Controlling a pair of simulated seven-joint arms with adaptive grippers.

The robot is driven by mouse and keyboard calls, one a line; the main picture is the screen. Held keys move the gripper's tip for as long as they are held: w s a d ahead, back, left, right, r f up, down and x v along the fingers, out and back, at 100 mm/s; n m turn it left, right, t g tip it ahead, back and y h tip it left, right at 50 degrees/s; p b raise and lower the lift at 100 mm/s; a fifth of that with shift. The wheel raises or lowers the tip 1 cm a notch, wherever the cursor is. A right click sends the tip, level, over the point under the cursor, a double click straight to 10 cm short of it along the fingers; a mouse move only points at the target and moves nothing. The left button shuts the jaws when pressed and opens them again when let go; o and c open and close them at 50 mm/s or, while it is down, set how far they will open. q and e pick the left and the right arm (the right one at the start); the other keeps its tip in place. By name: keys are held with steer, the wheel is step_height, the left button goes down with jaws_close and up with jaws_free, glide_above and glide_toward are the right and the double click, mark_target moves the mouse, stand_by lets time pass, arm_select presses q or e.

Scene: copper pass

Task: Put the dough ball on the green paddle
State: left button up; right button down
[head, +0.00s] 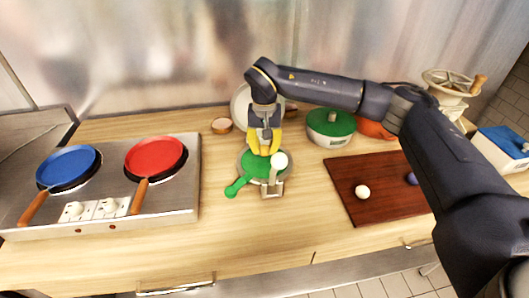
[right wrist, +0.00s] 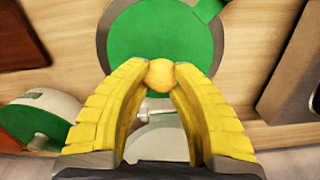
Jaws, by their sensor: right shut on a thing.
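My right gripper (head: 265,151) has yellow fingers and points down over the green paddle (head: 249,167). In the right wrist view the fingertips (right wrist: 160,78) are shut on a small tan dough ball (right wrist: 160,72), with the round green paddle (right wrist: 160,35) behind it. I cannot tell whether the ball touches the paddle. In the head view the fingers mostly hide the ball. The paddle's green handle (head: 236,188) points to the front left. My left gripper is not in view.
A white knob (head: 279,160) on a metal stand is beside the paddle. A brown board (head: 385,205) at right holds a pale ball (head: 362,191) and a purple ball (head: 411,178). A green-lidded pot (head: 330,126) stands behind. A stove (head: 110,210) with blue and red pans is at left.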

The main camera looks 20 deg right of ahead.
mark_target(265, 153)
steer(key=shift+f, duration=1.15)
steer(key=shift+f, duration=0.1)
steer(key=c, duration=1.2)
jaws_free()
step_height(265, 153, up, 12)
steer(key=shift+r, duration=0.1)
